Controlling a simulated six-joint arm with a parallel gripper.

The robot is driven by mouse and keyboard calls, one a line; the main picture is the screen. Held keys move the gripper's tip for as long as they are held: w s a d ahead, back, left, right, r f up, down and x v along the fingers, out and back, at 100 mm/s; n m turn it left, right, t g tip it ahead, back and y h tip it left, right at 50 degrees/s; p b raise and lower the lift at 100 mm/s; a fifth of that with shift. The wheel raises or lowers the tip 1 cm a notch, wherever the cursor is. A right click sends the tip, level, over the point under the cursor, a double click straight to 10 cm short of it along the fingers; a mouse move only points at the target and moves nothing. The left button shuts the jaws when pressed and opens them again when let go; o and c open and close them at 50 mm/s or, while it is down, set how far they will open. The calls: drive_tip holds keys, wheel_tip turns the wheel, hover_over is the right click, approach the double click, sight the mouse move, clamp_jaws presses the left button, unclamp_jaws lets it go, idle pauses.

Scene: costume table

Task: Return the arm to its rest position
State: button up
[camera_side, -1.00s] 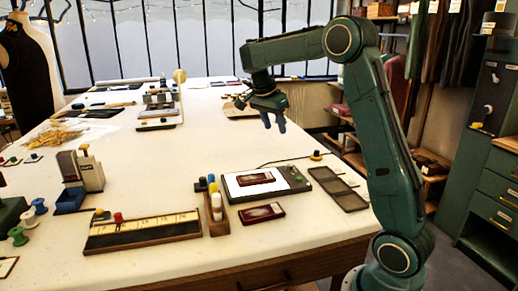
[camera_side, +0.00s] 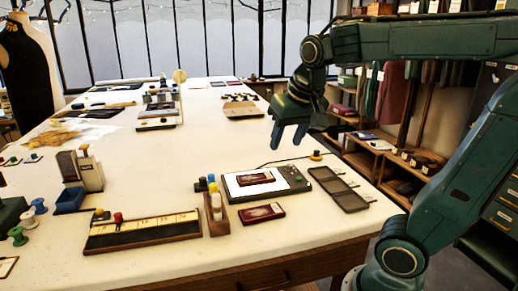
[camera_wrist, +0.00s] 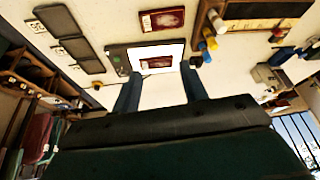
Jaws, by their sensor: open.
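My gripper (camera_side: 288,134) is open and empty, hanging above the right part of the white table (camera_side: 130,268). In the wrist view its two blue fingers (camera_wrist: 159,88) stand apart with nothing between them. My arm bends at the upper right of the side view. Below and left of the gripper, a dark red item (camera_side: 255,178) lies on the white lit pad (camera_side: 236,187). A second dark red item (camera_side: 262,213) lies on the table in front of the pad.
A dark tray with compartments (camera_side: 340,190) lies near the table's right edge. A wooden holder (camera_side: 217,222) with coloured-top bottles and a ruler board (camera_side: 143,234) stand left of the pad. Shelves (camera_side: 400,160) are beyond the table. The table centre is largely clear.

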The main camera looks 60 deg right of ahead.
drive_tip(key=s+a+f+n+t+y, duration=0.1)
drive_tip(key=s+a+f+n+y, duration=0.1)
drive_tip(key=s+a+f+n, duration=0.2)
drive_tip(key=shift+s+a+f+n+t, duration=0.15)
drive_tip(key=shift+s+a+n+t, duration=0.15)
drive_tip(key=shift+s+a+n, duration=1.55)
